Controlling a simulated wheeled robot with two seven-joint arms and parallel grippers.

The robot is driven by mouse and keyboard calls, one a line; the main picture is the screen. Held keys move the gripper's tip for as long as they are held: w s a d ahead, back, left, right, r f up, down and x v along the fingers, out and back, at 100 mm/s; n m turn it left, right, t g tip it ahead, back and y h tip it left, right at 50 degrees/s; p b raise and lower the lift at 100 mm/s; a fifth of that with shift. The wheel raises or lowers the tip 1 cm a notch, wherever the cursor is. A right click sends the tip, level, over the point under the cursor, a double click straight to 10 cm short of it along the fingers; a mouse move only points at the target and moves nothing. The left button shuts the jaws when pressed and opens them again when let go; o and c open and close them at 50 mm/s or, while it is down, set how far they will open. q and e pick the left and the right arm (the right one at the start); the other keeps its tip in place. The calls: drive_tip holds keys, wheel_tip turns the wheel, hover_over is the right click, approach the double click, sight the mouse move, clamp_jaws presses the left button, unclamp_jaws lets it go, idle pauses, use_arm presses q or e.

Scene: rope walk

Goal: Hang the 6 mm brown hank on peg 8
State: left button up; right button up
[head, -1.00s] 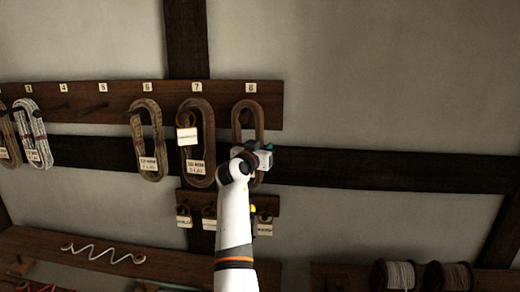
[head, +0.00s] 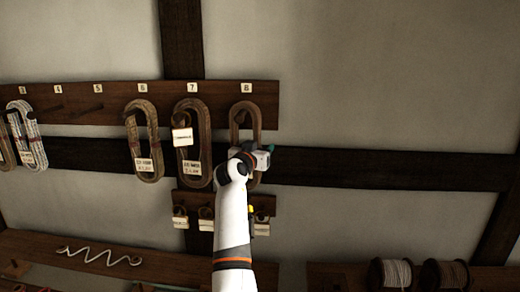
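The brown hank (head: 257,117) is a long upright loop below the number 8 plate (head: 246,88), with its upper bend at peg 8's place on the board. I cannot make out clearly how it sits on the peg. My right gripper (head: 270,150) is in front of the hank's lower half and hides part of it. A teal fingertip shows at its right side. Whether the fingers are open or shut on the hank is hidden. My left gripper is not in view.
The dark peg board (head: 80,106) carries a brown hank (head: 205,135) at peg 7, with a white card, and a tan hank (head: 154,130) at peg 6. Pegs 4 and 5 are bare. A small board with tags (head: 264,203) is below. Spools (head: 397,273) stand lower right.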

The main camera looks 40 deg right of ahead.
drive_tip(key=shift+a+f, duration=0.15)
drive_tip(key=shift+a, duration=0.1)
drive_tip(key=b+v, duration=0.5)
drive_tip(key=v, duration=0.6)
drive_tip(key=shift+s+a, duration=0.2)
drive_tip(key=shift+a, duration=0.1)
